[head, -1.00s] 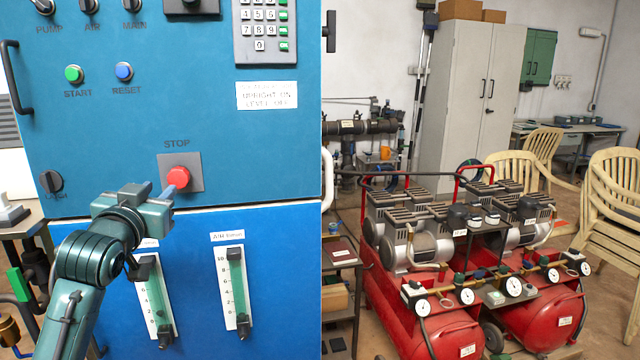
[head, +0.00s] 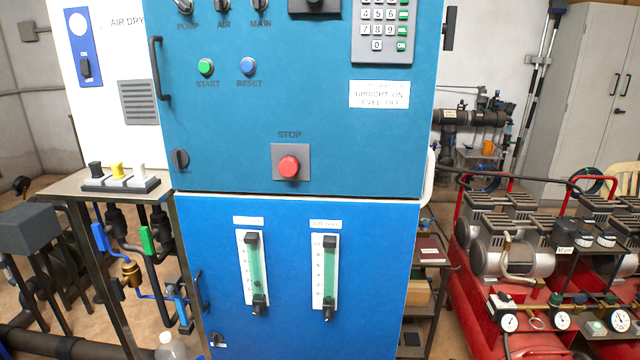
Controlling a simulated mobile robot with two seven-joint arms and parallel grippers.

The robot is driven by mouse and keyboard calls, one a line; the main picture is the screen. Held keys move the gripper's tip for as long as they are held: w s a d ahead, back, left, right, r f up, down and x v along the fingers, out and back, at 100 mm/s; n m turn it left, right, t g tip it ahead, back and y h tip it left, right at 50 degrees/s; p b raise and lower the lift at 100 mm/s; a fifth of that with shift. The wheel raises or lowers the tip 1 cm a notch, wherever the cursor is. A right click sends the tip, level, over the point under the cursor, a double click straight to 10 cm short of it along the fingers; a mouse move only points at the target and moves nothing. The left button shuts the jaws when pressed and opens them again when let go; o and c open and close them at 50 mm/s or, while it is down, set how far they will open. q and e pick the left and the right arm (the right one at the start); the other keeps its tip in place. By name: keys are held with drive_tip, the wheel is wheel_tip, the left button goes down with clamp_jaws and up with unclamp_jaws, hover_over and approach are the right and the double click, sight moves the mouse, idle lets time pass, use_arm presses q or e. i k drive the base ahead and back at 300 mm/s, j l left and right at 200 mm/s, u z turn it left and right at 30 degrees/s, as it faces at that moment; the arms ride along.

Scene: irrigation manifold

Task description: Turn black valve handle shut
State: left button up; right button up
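I cannot pick out a black valve handle for certain. Below the small metal table at left are dark pipes (head: 150,255) with a blue lever handle (head: 99,237) and a green lever handle (head: 147,240). A black block (head: 96,169) stands beside a yellow one and a white one on the table top. A black rotary knob (head: 180,159) is on the blue cabinet's upper panel. Another small black knob (head: 217,340) is low on its lower door. Neither of my grippers shows in the head view.
The blue cabinet (head: 230,120) fills the middle, with a red stop button (head: 289,167) and two flow tubes. A grey stool (head: 28,228) and a clear bottle (head: 171,347) are at left. Red compressors (head: 490,290) stand at right. Some floor shows at left.

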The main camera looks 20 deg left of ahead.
sight(115, 281)
drive_tip(key=u, duration=0.5)
drive_tip(key=i+l+u, duration=0.1)
drive_tip(key=u, duration=0.85)
drive_tip(key=l+u, duration=0.15)
drive_tip(key=u, duration=0.35)
drive_tip(key=i+j, duration=0.1)
drive_tip(key=i, duration=0.35)
drive_tip(key=i+j+z, duration=0.15)
drive_tip(key=i, duration=0.3)
drive_tip(key=i+j, duration=0.1)
drive_tip(key=i, duration=0.3)
drive_tip(key=i+j+z, duration=0.15)
drive_tip(key=i, duration=0.3)
